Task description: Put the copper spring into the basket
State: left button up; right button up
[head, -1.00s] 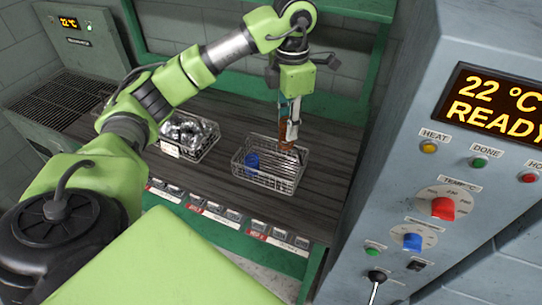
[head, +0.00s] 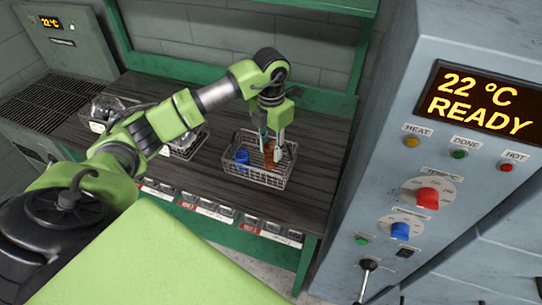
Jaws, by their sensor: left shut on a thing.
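The copper spring (head: 269,155) is an orange-brown coil, upright between the fingers of my left gripper (head: 274,150). My left gripper is shut on it and points down at the right half of the wire basket (head: 257,181). The spring's lower part is inside the basket's outline, behind the front wires; I cannot tell whether it touches the basket floor. A blue coil (head: 242,157) stands in the left part of the same basket. My right gripper is not in view.
Another wire basket (head: 187,152) with shiny metal parts stands left, partly behind my left arm, with a further one (head: 97,126) beyond it. Green shelf posts rise behind the dark wooden bench (head: 311,180). A grey control cabinet (head: 391,140) reading 22 °C READY stands at right.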

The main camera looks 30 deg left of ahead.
aim_at(271, 160)
pick_arm(q)
notch_tip(271, 160, down, 5)
jog(key=shift+r+p, duration=0.1)
jog(key=shift+p, duration=0.45)
jog(key=shift+f, duration=0.25)
jog(key=shift+f+b, duration=0.25)
jog(key=shift+b, duration=0.15)
jog(key=o, duration=1.2)
jog(key=shift+r, duration=0.1)
